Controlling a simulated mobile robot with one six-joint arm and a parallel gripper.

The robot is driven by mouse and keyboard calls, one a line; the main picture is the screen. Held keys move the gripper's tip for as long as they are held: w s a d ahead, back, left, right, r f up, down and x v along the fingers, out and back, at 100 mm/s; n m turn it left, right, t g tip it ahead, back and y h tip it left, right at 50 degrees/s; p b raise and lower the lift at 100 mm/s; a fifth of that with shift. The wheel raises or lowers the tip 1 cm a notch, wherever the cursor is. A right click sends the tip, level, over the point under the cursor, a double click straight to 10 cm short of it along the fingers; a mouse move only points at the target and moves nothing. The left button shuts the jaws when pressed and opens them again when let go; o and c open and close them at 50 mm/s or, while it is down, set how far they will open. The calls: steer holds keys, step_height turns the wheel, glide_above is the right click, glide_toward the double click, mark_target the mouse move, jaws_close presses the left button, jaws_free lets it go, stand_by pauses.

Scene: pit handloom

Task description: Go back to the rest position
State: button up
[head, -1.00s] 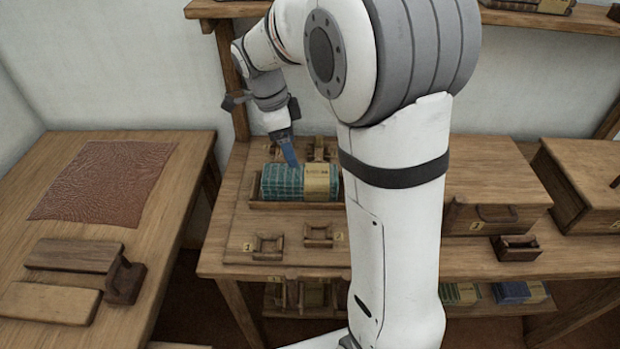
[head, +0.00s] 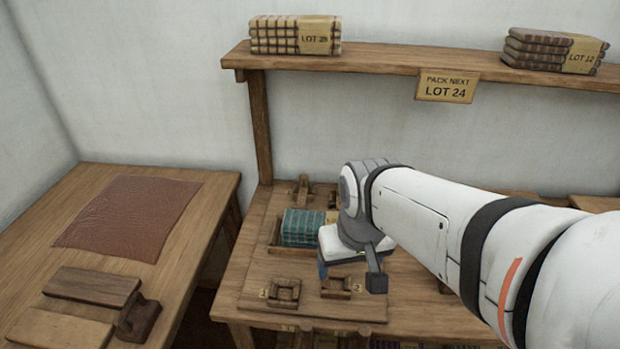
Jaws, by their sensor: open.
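My gripper (head: 322,269) shows only as a small blue part below my wrist, in front of the packing table's tray. It is open, and I see nothing held in it; most of it is hidden behind the wrist. My arm reaches in from the right. A stack of green checked cloth (head: 300,227) with a tan label band sits in a wooden tray (head: 275,238) on the table. The arm hides the right end of the stack.
Wooden holders (head: 284,293) and (head: 336,288) stand at the front of the table. A shelf (head: 385,63) above carries cloth stacks (head: 294,36) and (head: 553,50) and a sign, "PACK NEXT LOT 24" (head: 447,88). A side table on the left holds brown cloth (head: 130,215) and wooden blocks (head: 92,287).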

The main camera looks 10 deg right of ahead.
step_height(320, 180, up, 8)
steer(key=p, duration=0.7)
steer(key=shift+s, duration=0.2)
